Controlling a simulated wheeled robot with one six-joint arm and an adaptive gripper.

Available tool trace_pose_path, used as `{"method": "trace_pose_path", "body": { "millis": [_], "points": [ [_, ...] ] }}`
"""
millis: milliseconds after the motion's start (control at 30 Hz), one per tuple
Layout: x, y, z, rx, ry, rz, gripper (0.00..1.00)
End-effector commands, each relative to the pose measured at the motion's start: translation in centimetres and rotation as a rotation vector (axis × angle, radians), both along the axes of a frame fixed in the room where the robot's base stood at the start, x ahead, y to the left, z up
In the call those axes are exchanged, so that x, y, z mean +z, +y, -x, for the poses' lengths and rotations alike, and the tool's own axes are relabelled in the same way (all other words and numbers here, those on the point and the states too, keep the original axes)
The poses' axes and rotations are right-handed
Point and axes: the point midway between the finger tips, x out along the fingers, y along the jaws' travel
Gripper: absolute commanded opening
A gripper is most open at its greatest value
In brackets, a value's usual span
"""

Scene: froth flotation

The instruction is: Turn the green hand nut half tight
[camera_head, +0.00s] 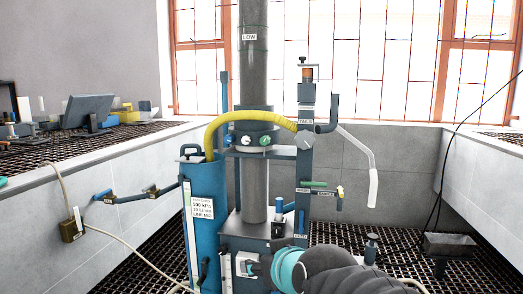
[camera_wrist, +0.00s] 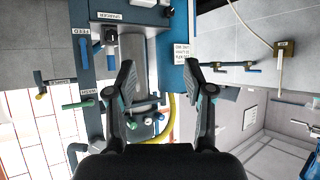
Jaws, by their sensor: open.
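The green hand nut (camera_head: 265,141) is a small round knob on the dark collar (camera_head: 250,152) around the grey column, right of a pale knob (camera_head: 246,140). In the wrist view, which is upside down, the green hand nut (camera_wrist: 131,125) lies below and near the left finger, with other small knobs to its right. My gripper (camera_wrist: 160,66) is open with nothing between its fingers. It points at the column, and the nut is outside its fingertips. In the head view my arm is at the bottom centre, and I cannot make out the fingers.
A yellow hose (camera_head: 226,124) curves beside the collar. A blue cylinder (camera_head: 205,205) stands left of the column. Right of it are a post (camera_head: 305,150) with labels, a green-handled lever (camera_head: 315,184) and a pale bent pipe (camera_head: 372,185). Valve arms (camera_head: 140,194) stick out at left.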

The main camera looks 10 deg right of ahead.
Motion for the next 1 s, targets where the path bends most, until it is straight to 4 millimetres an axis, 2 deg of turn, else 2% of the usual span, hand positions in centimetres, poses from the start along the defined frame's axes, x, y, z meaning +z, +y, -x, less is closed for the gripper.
{"method": "trace_pose_path", "body": {
  "millis": [33, 200, 400, 500, 700, 1000],
  "points": [
    [0.5, 0.7, -1.9, 0.008, -0.064, -0.005, 0.53],
    [4.5, 2.0, -7.7, -0.013, -0.312, -0.008, 0.53],
    [8.4, 2.0, -12.9, -0.12, -0.573, 0.018, 0.53],
    [9.9, 1.6, -14.8, -0.197, -0.687, 0.044, 0.53],
    [11.4, 0.4, -16.9, -0.368, -0.853, 0.109, 0.53],
    [12.1, -0.5, -17.5, -0.501, -0.94, 0.166, 0.53]
  ]
}}
